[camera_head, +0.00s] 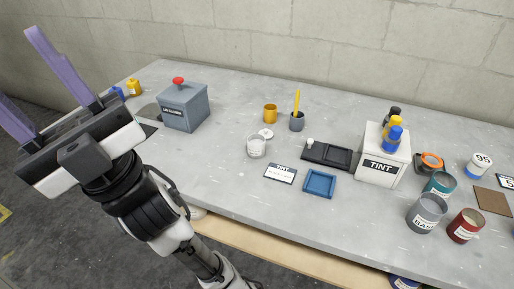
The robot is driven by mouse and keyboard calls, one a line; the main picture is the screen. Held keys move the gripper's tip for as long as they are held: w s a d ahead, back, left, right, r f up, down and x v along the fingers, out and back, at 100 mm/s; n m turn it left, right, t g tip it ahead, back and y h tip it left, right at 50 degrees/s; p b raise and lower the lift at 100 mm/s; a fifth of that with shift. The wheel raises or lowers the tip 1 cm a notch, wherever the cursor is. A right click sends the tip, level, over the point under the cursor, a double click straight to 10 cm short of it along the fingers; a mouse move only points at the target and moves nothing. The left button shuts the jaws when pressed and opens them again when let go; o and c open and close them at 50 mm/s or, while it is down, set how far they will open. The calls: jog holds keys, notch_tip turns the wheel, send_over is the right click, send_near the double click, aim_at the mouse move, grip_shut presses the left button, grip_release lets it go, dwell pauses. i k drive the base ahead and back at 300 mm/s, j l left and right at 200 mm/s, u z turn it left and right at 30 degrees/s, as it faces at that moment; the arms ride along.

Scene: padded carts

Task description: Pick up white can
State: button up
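A small white can (256,147) stands on the grey table, left of the middle, in the head view. Its top is pale and rounded, and its label is too small to read. A second mostly white can (480,164), marked 95 on its lid and with a blue lower band, stands at the far right. My gripper (17,65) is at the upper left with its two purple fingers spread wide and nothing visible between them. It is well to the left of both cans, and one finger runs out of the frame.
A grey box with a red button (183,107) stands between my gripper and the cans. An orange mug (270,113), pencil cup (297,122), black tray (316,151), blue tray (319,184) and TINT box (379,170) surround the middle. Several paint cans crowd the right. The table's front left is clear.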

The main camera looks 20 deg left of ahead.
aim_at(256, 142)
jog(key=i+j, duration=0.2)
jog(key=i, duration=0.25)
jog(key=i+j, duration=0.2)
jog(key=i, duration=0.2)
jog(key=j+u, duration=0.05)
